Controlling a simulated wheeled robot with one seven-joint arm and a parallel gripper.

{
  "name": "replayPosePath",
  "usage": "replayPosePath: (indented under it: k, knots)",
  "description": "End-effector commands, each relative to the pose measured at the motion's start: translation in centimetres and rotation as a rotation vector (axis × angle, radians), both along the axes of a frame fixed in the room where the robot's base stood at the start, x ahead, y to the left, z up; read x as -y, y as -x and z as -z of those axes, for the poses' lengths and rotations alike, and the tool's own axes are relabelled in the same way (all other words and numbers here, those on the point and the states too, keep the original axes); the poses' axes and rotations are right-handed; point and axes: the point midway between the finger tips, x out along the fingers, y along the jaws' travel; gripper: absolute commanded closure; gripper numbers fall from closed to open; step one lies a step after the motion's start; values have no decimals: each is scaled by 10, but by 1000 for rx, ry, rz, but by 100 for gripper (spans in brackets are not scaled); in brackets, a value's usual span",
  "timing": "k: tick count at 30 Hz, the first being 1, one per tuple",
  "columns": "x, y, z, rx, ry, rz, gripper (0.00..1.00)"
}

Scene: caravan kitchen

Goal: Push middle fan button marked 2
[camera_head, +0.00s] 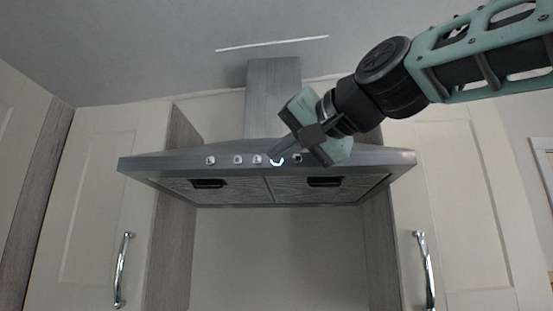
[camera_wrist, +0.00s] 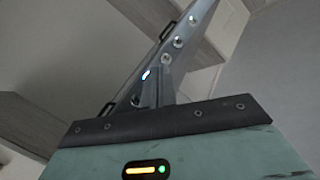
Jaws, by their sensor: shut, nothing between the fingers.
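The range hood (camera_head: 150,164) carries a row of several round buttons on its front edge. The button in the middle of the row (camera_head: 257,159) is silver and unlit. The button just right of it (camera_head: 277,161) glows white-blue; it also glows in the wrist view (camera_wrist: 145,74). Markings are too small to read, so I cannot tell which is 2. My gripper (camera_head: 273,156) is shut and empty, its tips at the hood front beside the lit button. In the wrist view its fingers (camera_wrist: 157,75) point at the panel. I cannot tell whether they touch it.
Cream cupboards (camera_head: 100,200) (camera_head: 450,200) with chrome handles flank the hood. The hood's chimney (camera_head: 272,95) rises behind my gripper to the sloping ceiling. Two filter panels with dark latches (camera_head: 208,183) (camera_head: 325,181) lie underneath. The space below the hood is clear.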

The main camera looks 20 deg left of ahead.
Motion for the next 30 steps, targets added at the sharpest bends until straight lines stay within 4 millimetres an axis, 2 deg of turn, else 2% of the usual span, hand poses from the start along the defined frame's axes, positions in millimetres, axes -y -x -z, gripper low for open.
replayPosePath:
  k: [11,30]
  knots:
    - [1,5,0,-1,-1,-1,100]
    - [14,59,0,0,-1,-1,100]
